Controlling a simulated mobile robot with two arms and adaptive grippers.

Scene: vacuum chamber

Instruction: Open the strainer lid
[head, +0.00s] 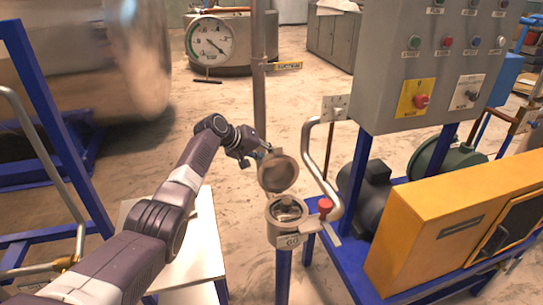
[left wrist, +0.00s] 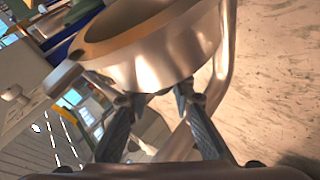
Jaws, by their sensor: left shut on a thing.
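The strainer (head: 287,238) is a round metal housing on a blue post, with its mouth open upward and something metallic inside. Its round strainer lid (head: 277,173) stands raised, tilted up above the far side of the mouth. My left gripper (head: 264,150) reaches in from the left and is at the lid's upper edge. In the left wrist view, my left gripper's fingers (left wrist: 157,97) are closed at the edge of the shiny round lid (left wrist: 160,50). The exact contact is partly hidden by the lid. My right gripper is in neither view.
A red-knobbed valve (head: 325,205) and a curved pipe (head: 322,165) stand just right of the strainer. A grey control box (head: 437,110) and a yellow machine (head: 455,225) are farther right. A white-topped stand (head: 195,245) lies below my left arm. A gauge (head: 210,40) is at the back.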

